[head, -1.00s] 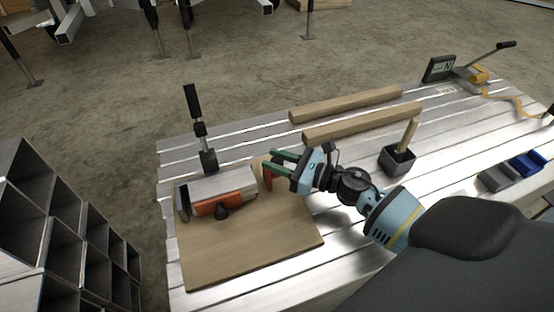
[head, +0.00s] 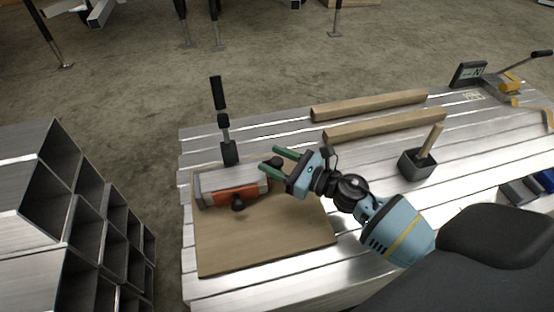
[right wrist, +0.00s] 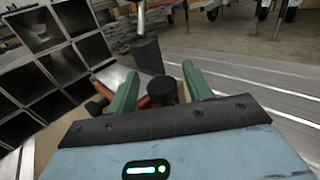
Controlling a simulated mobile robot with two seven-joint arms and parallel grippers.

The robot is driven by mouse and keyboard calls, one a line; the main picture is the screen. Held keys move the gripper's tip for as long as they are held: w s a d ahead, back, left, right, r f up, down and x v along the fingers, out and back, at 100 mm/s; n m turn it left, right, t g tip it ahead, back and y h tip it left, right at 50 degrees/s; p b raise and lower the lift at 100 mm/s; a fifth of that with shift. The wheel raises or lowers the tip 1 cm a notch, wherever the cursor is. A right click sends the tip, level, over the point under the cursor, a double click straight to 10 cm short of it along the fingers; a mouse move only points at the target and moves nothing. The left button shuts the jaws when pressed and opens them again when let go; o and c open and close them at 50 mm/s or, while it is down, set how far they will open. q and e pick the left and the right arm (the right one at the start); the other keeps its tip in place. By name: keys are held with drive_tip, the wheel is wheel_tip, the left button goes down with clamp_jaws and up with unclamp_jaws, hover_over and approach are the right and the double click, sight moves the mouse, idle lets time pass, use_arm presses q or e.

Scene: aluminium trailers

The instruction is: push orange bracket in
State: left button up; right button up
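A silver aluminium block (head: 222,179) lies on a wooden board (head: 265,245) on the table. An orange bracket (head: 228,196) with a dark knob (head: 238,203) sits along its near side, and orange also shows at its right end, close against it. My right gripper (head: 267,157) is just above and beside that right end, its green fingers apart. In the right wrist view, orange and a dark round knob (right wrist: 162,90) show between and beyond the open fingers (right wrist: 160,70); a second knob (right wrist: 97,105) is to their left. Contact cannot be told. My left gripper is out of view.
A black-handled clamp (head: 224,125) stands upright behind the block. Two wooden bars (head: 370,104) lie at the back. A dark box (head: 416,167) holding a wooden handle is to the right. Stacked square tubes (head: 85,215) stand left of the table.

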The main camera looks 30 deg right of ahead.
drive_tip(key=shift+v, duration=3.9)
